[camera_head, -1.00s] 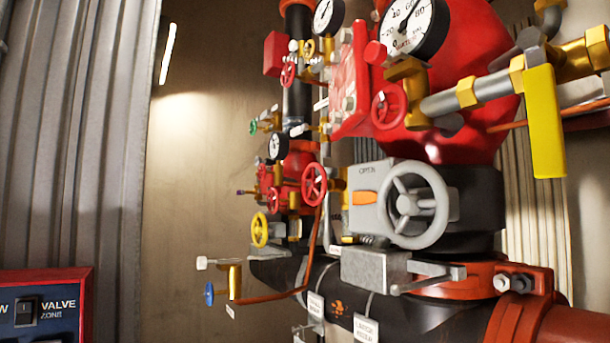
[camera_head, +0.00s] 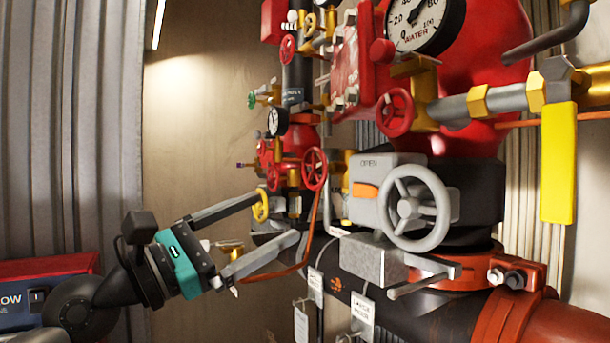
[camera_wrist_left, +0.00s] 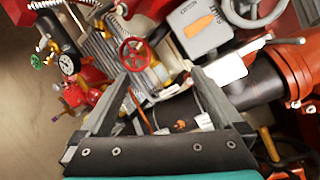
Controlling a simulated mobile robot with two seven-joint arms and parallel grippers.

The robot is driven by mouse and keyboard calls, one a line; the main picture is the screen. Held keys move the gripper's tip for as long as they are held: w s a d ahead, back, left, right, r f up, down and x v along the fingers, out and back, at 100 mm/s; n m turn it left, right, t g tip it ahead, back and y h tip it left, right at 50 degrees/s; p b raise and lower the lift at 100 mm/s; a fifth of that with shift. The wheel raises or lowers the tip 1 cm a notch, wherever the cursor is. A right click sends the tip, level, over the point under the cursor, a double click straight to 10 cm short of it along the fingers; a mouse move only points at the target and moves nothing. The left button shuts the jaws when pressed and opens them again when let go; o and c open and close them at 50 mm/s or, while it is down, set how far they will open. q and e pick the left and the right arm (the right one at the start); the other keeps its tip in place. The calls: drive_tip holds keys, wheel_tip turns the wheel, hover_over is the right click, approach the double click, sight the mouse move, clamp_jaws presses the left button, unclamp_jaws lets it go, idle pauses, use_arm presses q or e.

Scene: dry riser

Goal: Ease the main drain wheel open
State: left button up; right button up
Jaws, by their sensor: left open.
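My left gripper (camera_head: 275,217) reaches in from the lower left, open and empty, fingers pointing right at the pipework. It also shows open in the left wrist view (camera_wrist_left: 160,72). A red handwheel (camera_head: 314,168) is above and beyond the fingertips; in the left wrist view a red wheel (camera_wrist_left: 134,54) lies beyond and between the fingers. A yellow wheel (camera_head: 261,206) is partly hidden behind the upper finger. No visible label tells me which wheel is the main drain. My right gripper is not in view.
A large grey handwheel (camera_head: 414,208) and a grey lever (camera_head: 424,278) stand right of my gripper. Tags (camera_head: 363,316) hang from the thick black pipe below. A copper tube (camera_head: 309,235) runs close to the fingers. A red panel (camera_head: 40,268) is at lower left.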

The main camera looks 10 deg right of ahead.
sight(308, 169)
use_arm(q)
wheel_tip(308, 169, up, 7)
drive_tip(key=a+m+t+y, duration=0.3)
drive_tip(key=m+y, duration=0.3)
drive_tip(key=m, duration=0.3)
drive_tip(key=shift+g, duration=0.3)
drive_tip(key=p+x, duration=0.3)
drive_tip(key=x, duration=0.5)
drive_tip(key=p+x, duration=0.3)
drive_tip(key=x, duration=0.4)
drive_tip(key=shift+w+d+f, duration=0.1)
drive_tip(key=shift+w+f, duration=0.05)
drive_tip(key=shift+w, duration=0.35)
drive_tip(key=shift+c, duration=0.4)
drive_tip(key=c, duration=0.9)
drive_tip(key=shift+o, duration=0.2)
